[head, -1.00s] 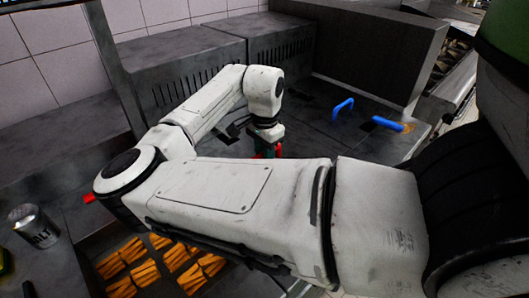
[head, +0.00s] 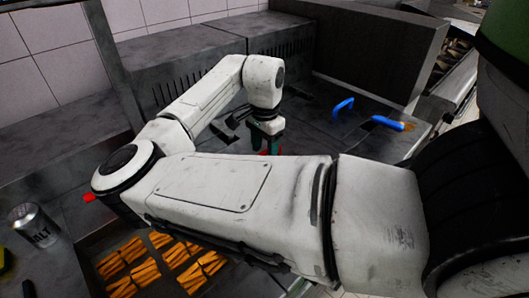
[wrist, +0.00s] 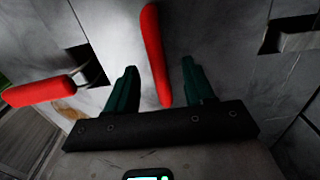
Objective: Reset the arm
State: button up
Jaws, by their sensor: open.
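My gripper (head: 267,140) is at the end of my bent arm, pointing down over the dark metal counter in the head view. In the wrist view its two dark green fingers (wrist: 160,82) are spread apart. A red handle (wrist: 152,50) shows between and beyond the fingers; nothing is clearly gripped, and I cannot tell whether they touch it. A second red handle (wrist: 38,93) lies to the left, by a dark slot. My upper arm hides much of the area under the gripper in the head view.
Two blue handles, one upright (head: 343,106) and one lying flatter (head: 388,123), are on the counter right of my gripper. Fries (head: 130,262) lie in compartments below my arm. A silver can (head: 34,228) stands at left. Vented metal panels (head: 185,75) and a tall grey wall (head: 375,55) stand behind.

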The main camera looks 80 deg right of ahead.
notch_tip(320, 180, up, 9)
dwell(0.3)
jog(key=shift+s+f, duration=0.1)
jog(key=shift+f, duration=0.05)
